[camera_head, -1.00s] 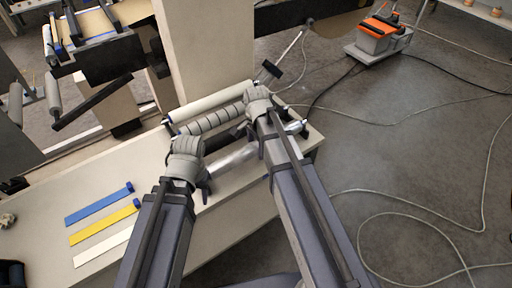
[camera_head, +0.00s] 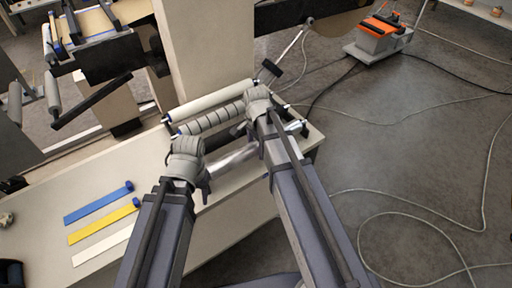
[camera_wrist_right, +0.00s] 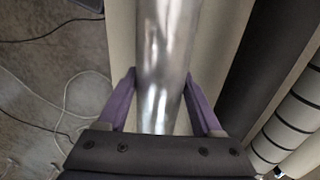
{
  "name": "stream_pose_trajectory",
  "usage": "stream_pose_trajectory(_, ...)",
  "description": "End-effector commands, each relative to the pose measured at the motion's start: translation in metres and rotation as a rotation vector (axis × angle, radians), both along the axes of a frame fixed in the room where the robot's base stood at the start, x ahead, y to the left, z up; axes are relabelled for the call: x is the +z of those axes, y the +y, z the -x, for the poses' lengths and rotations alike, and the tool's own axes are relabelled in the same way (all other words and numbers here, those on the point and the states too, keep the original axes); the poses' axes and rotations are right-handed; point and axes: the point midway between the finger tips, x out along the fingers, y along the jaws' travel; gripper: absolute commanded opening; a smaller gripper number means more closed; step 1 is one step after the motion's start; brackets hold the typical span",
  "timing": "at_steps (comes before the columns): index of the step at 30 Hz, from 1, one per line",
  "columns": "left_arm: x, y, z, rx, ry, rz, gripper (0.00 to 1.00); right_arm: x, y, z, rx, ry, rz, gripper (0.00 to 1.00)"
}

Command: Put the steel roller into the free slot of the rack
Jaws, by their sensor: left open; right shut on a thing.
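The shiny steel roller (camera_head: 236,158) lies along the front of the bench, parallel to the other rollers; my right forearm hides its middle. In the right wrist view the steel roller (camera_wrist_right: 160,60) runs between the purple-padded fingers of my right gripper (camera_wrist_right: 160,78), which is shut on it. In the head view my right gripper (camera_head: 252,130) is mostly hidden by its own wrist. My left gripper (camera_head: 205,186) is open near the roller's left end; I cannot tell if it touches. The rack (camera_head: 305,130) shows a dark bracket at its right end; its free slot is not clearly seen.
Blue, yellow and white strips lie on the bench (camera_head: 45,190) at left. A machine post (camera_head: 205,45) stands behind. Cables cross the floor.

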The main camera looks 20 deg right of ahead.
Motion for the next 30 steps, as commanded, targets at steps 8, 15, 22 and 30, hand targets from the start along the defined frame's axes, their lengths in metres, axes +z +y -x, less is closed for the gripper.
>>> stream_pose_trajectory(8, 0.000, 0.000, 0.000, 0.000, 0.000, 0.000, 0.50, 0.000, 0.000, 0.001, 0.000, 0.001, 0.000, 0.73)
stream_pose_trajectory(15, 0.000, 0.000, 0.000, 0.000, 0.000, 0.000, 0.50, 0.000, 0.000, 0.000, 0.000, 0.001, 0.000, 1.00)
stream_pose_trajectory(22, 0.000, 0.000, 0.000, 0.000, 0.000, 0.000, 0.50, 0.000, 0.000, 0.000, 0.000, 0.001, 0.000, 1.00)
stream_pose_trajectory(30, 0.013, 0.000, 0.000, 0.000, 0.000, 0.000, 0.50, 0.013, 0.000, 0.000, 0.000, 0.001, 0.000, 1.00)
